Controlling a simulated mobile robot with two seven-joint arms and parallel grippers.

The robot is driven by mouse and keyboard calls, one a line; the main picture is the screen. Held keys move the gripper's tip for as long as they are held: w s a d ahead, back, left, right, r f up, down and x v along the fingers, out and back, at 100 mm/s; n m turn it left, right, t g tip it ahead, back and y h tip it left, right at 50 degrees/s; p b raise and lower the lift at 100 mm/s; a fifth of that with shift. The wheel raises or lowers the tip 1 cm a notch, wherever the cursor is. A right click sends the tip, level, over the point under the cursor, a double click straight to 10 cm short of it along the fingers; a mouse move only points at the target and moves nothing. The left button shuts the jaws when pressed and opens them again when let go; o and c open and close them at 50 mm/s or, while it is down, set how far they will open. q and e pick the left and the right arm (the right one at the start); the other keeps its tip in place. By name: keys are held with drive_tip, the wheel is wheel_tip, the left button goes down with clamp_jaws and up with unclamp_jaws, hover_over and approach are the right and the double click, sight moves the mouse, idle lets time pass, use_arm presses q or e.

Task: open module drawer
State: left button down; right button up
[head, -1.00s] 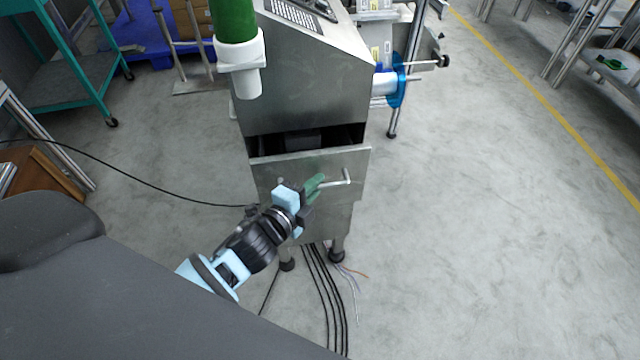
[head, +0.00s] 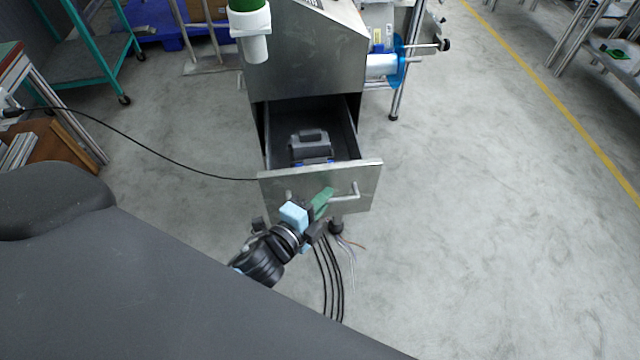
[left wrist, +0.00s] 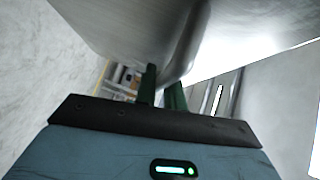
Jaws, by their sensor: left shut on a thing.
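The module drawer (head: 350,177) in the metal cabinet (head: 305,60) is pulled well out, its steel front facing me. A dark grey module (head: 311,147) lies inside the drawer. A bar handle (head: 354,189) runs across the drawer front. My left gripper (head: 322,203) is at the drawer front with its green fingers shut on the handle. In the left wrist view the green fingers (left wrist: 161,90) reach up to the metal; the handle between them is hard to make out. My right gripper is in neither view.
Several black cables (head: 328,280) hang to the floor under the drawer. A thin black cable (head: 150,158) crosses on the left. A green-framed cart (head: 85,60) stands at the back left. The floor (head: 490,200) to the right is clear.

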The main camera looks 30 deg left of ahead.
use_arm(q)
drive_tip(key=s+d, duration=0.3)
drive_tip(key=s, duration=0.2)
drive_tip(key=shift+s+d, duration=0.15)
drive_tip(key=shift+d, duration=0.1)
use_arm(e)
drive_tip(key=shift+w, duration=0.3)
use_arm(q)
drive_tip(key=c, duration=1.5)
unclamp_jaws()
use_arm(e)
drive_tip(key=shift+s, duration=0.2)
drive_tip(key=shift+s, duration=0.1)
use_arm(q)
drive_tip(key=shift+s, duration=0.1)
